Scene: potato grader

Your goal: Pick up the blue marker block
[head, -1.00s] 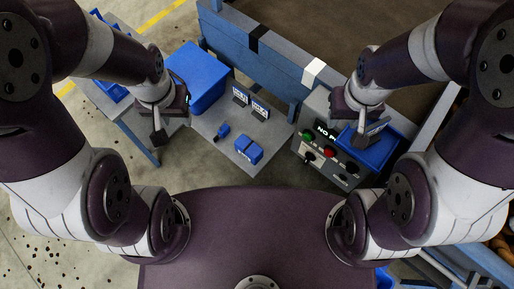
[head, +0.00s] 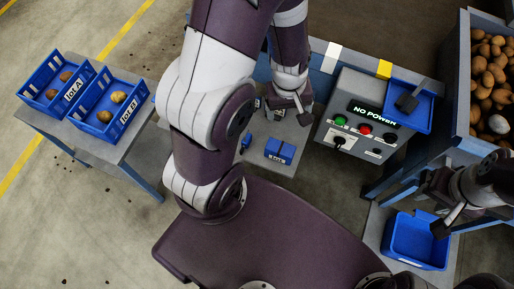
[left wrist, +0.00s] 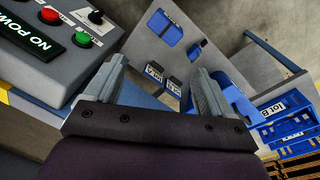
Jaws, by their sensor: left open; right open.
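Two blue objects lie on the small grey table (left wrist: 150,50); I cannot tell for certain which is the marker block. One is a small dark-blue block (head: 246,142), partly beside my left arm, and it also shows in the left wrist view (left wrist: 196,47). The other is a larger blue piece with pale lettering (head: 280,151), seen in the left wrist view too (left wrist: 165,27). My left gripper (head: 299,107) is open and empty above the table's right part; its spread fingers show in the left wrist view (left wrist: 157,88). My right gripper (head: 447,218) is open over the lower right blue bin.
A control box (head: 358,120) reading NO POWER stands right of the table, with a blue tray (head: 424,110) beside its top. Two dark label stands (left wrist: 164,78) are on the table. Lot bins (head: 104,110) stand left, potatoes (head: 490,75) far right. The lower right bin (head: 415,243) looks empty.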

